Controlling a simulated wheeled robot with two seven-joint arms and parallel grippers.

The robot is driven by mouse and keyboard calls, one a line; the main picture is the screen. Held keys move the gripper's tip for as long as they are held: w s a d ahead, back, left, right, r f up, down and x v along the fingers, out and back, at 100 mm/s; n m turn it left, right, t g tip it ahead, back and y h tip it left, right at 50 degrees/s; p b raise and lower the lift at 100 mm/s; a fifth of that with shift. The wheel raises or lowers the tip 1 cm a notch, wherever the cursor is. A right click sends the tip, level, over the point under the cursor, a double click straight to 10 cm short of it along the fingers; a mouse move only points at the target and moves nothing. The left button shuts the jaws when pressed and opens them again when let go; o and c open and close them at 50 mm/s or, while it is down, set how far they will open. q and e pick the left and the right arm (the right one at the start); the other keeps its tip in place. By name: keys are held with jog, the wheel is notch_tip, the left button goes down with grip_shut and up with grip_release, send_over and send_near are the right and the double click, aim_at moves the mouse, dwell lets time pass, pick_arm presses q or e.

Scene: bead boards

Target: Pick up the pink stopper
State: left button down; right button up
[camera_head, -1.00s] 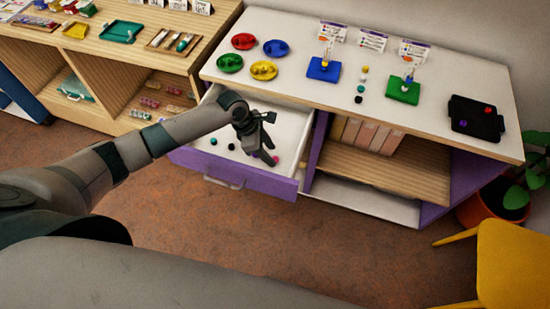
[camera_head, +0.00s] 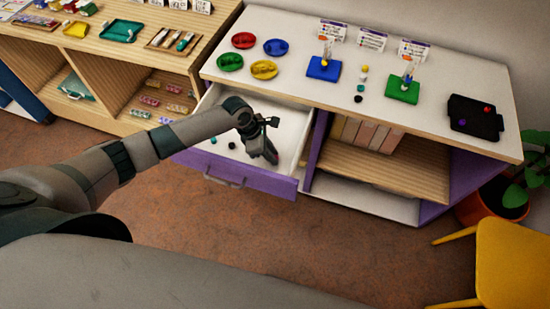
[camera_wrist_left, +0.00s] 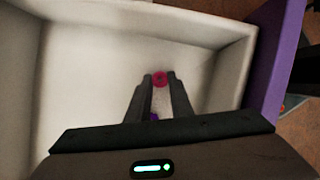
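The pink stopper (camera_wrist_left: 160,79) sits between the two fingertips of my left gripper (camera_wrist_left: 159,82) in the left wrist view, filling the gap with both fingers against it. In the head view my left gripper (camera_head: 268,157) points down into the open drawer, its fingers close together, and a bit of pink shows at the tips. I cannot tell whether the stopper still touches the drawer floor. A purple piece (camera_wrist_left: 154,117) shows partly between the fingers. My right gripper is not in view.
The purple-fronted drawer (camera_head: 235,178) is pulled out, with small teal (camera_head: 213,140) and black (camera_head: 231,145) pieces inside. Its walls surround the gripper. The white countertop (camera_head: 310,95) above holds coloured dishes, a blue stand (camera_head: 323,68), a green stand (camera_head: 403,90) and a black tray (camera_head: 475,118).

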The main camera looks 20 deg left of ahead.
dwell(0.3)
pick_arm(q)
notch_tip(320, 180, up, 10)
jog(key=b, duration=0.1)
jog(key=shift+b, duration=0.35)
jog(key=shift+d+r, duration=0.1)
dwell(0.5)
